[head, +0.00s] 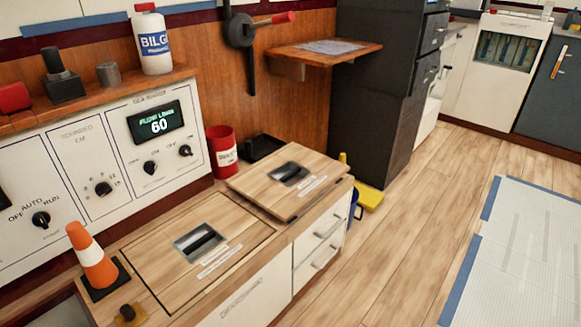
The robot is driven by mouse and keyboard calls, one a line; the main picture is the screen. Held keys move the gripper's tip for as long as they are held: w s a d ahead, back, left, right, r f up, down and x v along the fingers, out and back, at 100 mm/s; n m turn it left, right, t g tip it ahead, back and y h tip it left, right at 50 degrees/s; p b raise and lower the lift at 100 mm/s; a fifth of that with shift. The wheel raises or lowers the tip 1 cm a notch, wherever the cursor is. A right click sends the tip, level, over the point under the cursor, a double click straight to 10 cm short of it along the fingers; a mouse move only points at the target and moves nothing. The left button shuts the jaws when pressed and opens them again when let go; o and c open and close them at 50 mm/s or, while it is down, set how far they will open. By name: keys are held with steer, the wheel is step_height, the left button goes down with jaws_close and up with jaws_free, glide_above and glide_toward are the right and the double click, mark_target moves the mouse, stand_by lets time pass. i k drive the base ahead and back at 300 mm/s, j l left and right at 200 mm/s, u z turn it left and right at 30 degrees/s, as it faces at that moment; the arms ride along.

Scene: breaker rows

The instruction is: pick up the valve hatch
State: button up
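Two wooden hatch panels with dark recessed handles show in the head view. The nearer hatch (160,253) lies flat in the bench top, with a dark gap line around it. The farther hatch (268,190) sits at the bench's far end, skewed and raised above the top, its corner over the front edge. Each has a small pale label beside its handle, too small to read, so I cannot tell which is the valve hatch. My gripper is not in view.
An orange and white cone (91,259) stands left of the nearer hatch. A red can (222,152) and a black tray (262,146) are behind the farther hatch. A control panel (85,150) rises behind the bench. Wooden floor (395,240) is clear in front.

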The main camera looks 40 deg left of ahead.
mark_target(290, 178)
steer(key=i+j+u, duration=0.1)
steer(key=i+u, duration=0.2)
steer(key=u, duration=0.15)
steer(key=i+u, duration=0.3)
steer(key=u, duration=0.15)
steer(key=i+l+u, duration=0.15)
steer(key=u, duration=0.35)
steer(key=i+j+u, duration=0.15)
steer(key=i+u, duration=0.15)
steer(key=i, duration=0.15)
steer(key=i+u, duration=0.35)
steer(key=i+j, duration=0.05)
